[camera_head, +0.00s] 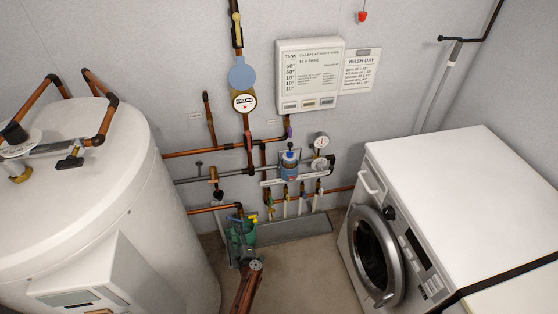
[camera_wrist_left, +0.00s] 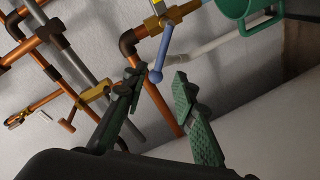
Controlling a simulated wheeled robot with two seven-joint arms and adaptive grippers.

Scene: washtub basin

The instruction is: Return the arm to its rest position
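My left gripper (camera_head: 238,250) shows small at the bottom centre of the head view, low in front of the wall pipes. In the left wrist view its two green-padded fingers (camera_wrist_left: 158,78) stand apart with nothing held between them. A blue lever with a round tip (camera_wrist_left: 160,62) appears in the gap between the fingertips; I cannot tell whether they touch it. A green container (camera_wrist_left: 240,8) with a handle is at the top right of that view; it also shows by the gripper in the head view (camera_head: 243,232). My right gripper is not in view.
A white tank (camera_head: 90,190) fills the left, and a white washing machine (camera_head: 455,200) stands at the right. Copper pipes (camera_head: 215,150) and valves run along the wall between them. A white panel (camera_head: 309,75) hangs above. Bare floor (camera_head: 305,275) lies in the middle.

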